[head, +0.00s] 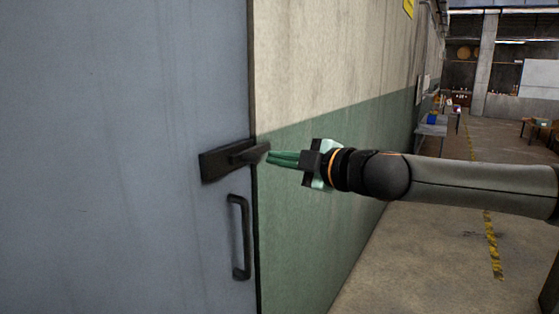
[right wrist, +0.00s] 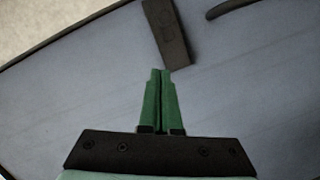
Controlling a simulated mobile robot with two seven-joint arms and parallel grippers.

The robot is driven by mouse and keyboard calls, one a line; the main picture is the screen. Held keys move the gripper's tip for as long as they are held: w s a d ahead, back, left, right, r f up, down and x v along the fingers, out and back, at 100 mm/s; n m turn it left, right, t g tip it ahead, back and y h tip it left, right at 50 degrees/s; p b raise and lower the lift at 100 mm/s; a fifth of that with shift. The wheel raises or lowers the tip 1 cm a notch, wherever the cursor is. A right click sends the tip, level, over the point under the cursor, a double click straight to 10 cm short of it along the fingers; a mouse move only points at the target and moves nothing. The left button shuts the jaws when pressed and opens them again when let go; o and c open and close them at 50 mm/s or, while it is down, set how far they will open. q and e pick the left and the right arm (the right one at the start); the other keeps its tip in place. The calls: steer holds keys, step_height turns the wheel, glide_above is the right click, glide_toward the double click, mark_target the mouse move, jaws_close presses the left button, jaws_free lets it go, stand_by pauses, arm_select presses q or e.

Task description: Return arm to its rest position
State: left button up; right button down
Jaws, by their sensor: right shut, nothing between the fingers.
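My right gripper (head: 268,156) is shut and empty, its green fingers pressed together in the right wrist view (right wrist: 160,72). In the head view its fingertips are beside the end of the black latch (head: 222,163) on the grey-blue door (head: 120,150). Part of the latch's plate also shows just past the fingertips in the right wrist view (right wrist: 166,32). I cannot tell whether the fingers touch it. My right arm reaches in from the right, stretched nearly level. My left gripper is not in view.
A black pull handle (head: 240,238) is on the door below the latch. A wall (head: 330,120), cream above and green below, runs back beside the door. Open concrete floor (head: 430,260) with a yellow stripe lies to the right. Tables (head: 432,130) stand farther back.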

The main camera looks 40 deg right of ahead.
stand_by(0.3)
steer(key=w+a+f+m+g+y, duration=0.1)
steer(key=a+f, duration=0.3)
steer(key=f, duration=0.7)
steer(key=a+f+m+g+y, duration=0.15)
steer(key=a+f, duration=0.25)
steer(key=f, duration=0.7)
steer(key=w+a+f+m+g+y, duration=0.15)
steer(key=a+f, duration=0.25)
steer(key=f, duration=0.6)
steer(key=s+a+f+m+g+h, duration=0.1)
steer(key=s+a+f+m, duration=0.2)
steer(key=s+f, duration=0.7)
steer(key=s+a+f+m+g+h, duration=0.1)
steer(key=s+a+f+m+g, duration=0.1)
steer(key=s+a+f+m, duration=0.2)
steer(key=s+a+f, duration=0.3)
steer(key=s+f, duration=0.4)
steer(key=f, duration=0.4)
steer(key=shift+s+a+f, duration=0.2)
steer(key=shift+a+f, duration=0.05)
